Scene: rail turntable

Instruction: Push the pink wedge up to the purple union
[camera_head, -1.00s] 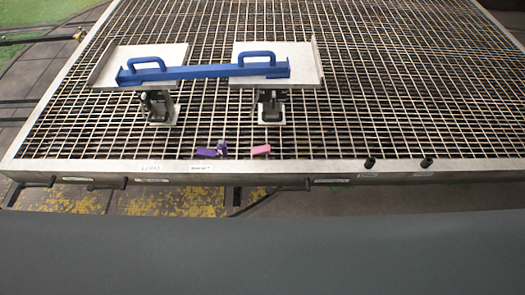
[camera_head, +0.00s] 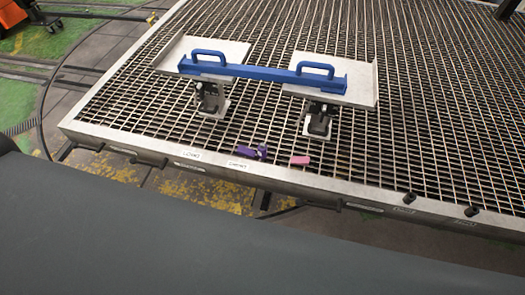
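The pink wedge (camera_head: 300,160) is a small block lying on the metal grating, near its front edge. The purple union (camera_head: 247,152) lies to its left, a small purple piece with another small purple and grey part (camera_head: 262,151) at its right end. A short gap of bare grating separates the pink wedge from the purple parts. Neither of my grippers shows in the head view.
The grating (camera_head: 430,150) has a pale metal rim (camera_head: 350,187) along the front. Behind the small parts, two plates (camera_head: 358,78) stand on dark supports, joined by a blue bar with two handles (camera_head: 262,70). Black knobs (camera_head: 471,211) sit on the rim at right.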

